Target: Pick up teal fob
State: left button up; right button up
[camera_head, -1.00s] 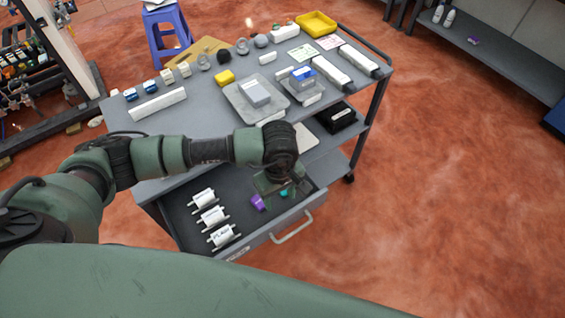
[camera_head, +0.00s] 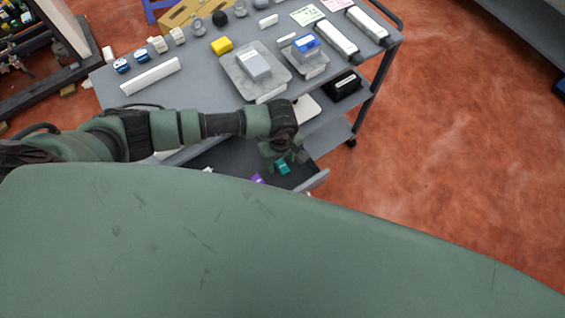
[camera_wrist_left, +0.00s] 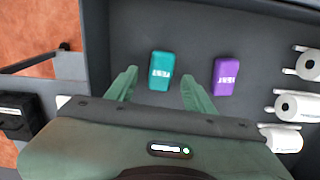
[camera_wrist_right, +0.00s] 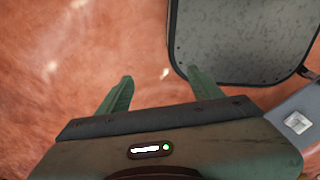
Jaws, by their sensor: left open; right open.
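The teal fob (camera_wrist_left: 161,71) lies flat in the open grey drawer (camera_wrist_left: 262,65). It also shows in the head view (camera_head: 283,168), just below my left gripper (camera_head: 288,155). In the left wrist view my left gripper (camera_wrist_left: 155,85) is open, with its fingertips pointing toward the fob's near end. The fob's near end sits between the two tips, and I cannot tell how high above it they are. A purple fob (camera_wrist_left: 224,76) lies to the right, outside the fingers. My right gripper (camera_wrist_right: 157,83) is open and empty over the floor.
Several white rolls (camera_wrist_left: 295,107) lie in the drawer. The drawer is in a grey cart whose top holds trays, a yellow block (camera_head: 222,45) and a blue-topped box (camera_head: 305,43). A black box (camera_head: 344,85) stands on the shelf below.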

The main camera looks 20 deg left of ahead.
pick_arm(q)
jog(key=c, duration=1.1)
grip_shut()
pick_arm(e)
jog(key=shift+a, duration=0.45)
pick_arm(q)
jog(key=shift+r, duration=0.1)
